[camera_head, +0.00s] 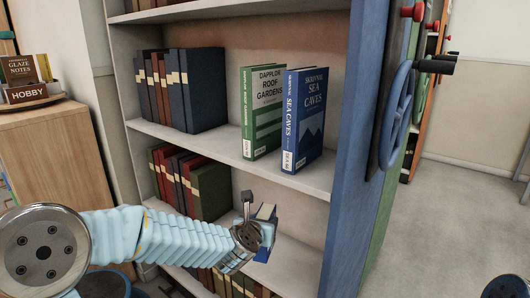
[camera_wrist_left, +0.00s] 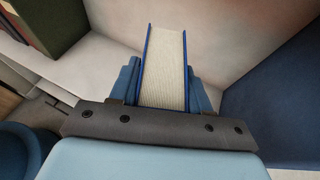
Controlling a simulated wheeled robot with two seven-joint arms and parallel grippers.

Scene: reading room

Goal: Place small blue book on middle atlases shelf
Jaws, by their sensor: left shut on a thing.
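My left gripper (camera_head: 258,228) is shut on a small blue book (camera_head: 265,212), with its pale page block facing the wrist. In the left wrist view the book (camera_wrist_left: 165,70) stands between the two blue finger pads of the gripper (camera_wrist_left: 165,95). The gripper and book are at the shelf bay below the one with the green and blue display books. A row of dark, red and green books (camera_head: 210,192) stands at the left of that bay. Whether the book touches the shelf board is hidden. My right gripper is not in view.
Above, a green Roof Gardens book (camera_head: 263,110) and a blue Sea Caves book (camera_head: 304,118) stand on a shelf (camera_head: 235,148), right of dark volumes (camera_head: 203,90). The blue end panel (camera_head: 355,140) bounds the bay at right. A wooden cabinet (camera_head: 55,150) with a HOBBY box stands left.

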